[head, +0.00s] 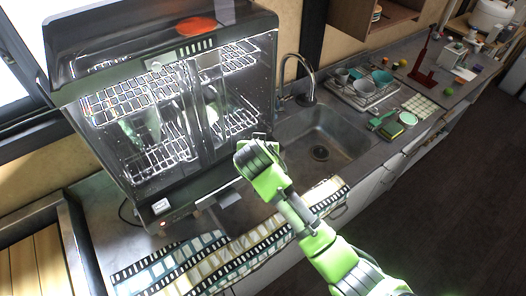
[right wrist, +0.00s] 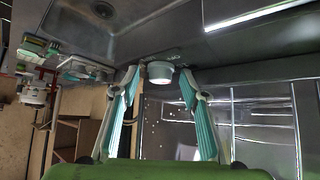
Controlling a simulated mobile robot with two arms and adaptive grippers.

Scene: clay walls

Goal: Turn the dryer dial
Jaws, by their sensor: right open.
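The dryer (head: 120,60) is a dark cabinet with clear doors and wire racks, on the counter at the left in the head view. Its dial (right wrist: 160,70) is a short pale round knob in the right wrist view, on a dark panel below the sink side. My right gripper (right wrist: 160,84) is open, one fingertip to each side of the dial; I cannot tell whether they touch it. In the head view my right arm's green wrist hides the dial and the fingers, at the dryer's lower right corner. My left gripper is not in view.
A sink (head: 325,140) with a tap (head: 295,75) lies right of the dryer. A dish rack (head: 362,88) with cups stands behind it. A striped patterned mat (head: 180,262) lies along the counter's front. The floor at the right is clear.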

